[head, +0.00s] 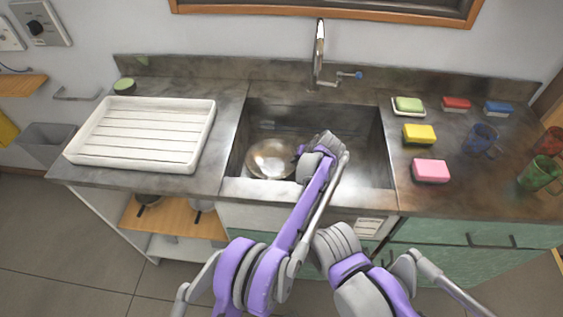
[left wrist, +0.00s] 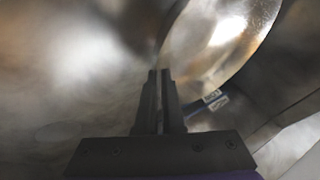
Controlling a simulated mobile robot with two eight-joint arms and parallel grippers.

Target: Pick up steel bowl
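The steel bowl (head: 268,160) is a shiny round bowl in the left part of the sink (head: 365,150). My left gripper (head: 299,151) reaches into the sink at the bowl's right side. In the left wrist view, the bowl (left wrist: 215,50) fills the upper right, and its rim runs down to the fingertips. The two fingers of the left gripper (left wrist: 160,78) are nearly together, with the thin rim between them. The bowl appears to rest low in the sink. My right gripper is not in view.
A white drying tray (head: 140,133) lies on the left counter. The faucet (head: 319,55) stands behind the sink. Yellow (head: 419,134) and pink (head: 431,170) sponges, a blue mug (head: 481,138) and a green mug (head: 540,173) stand on the right counter. Sink walls surround the gripper.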

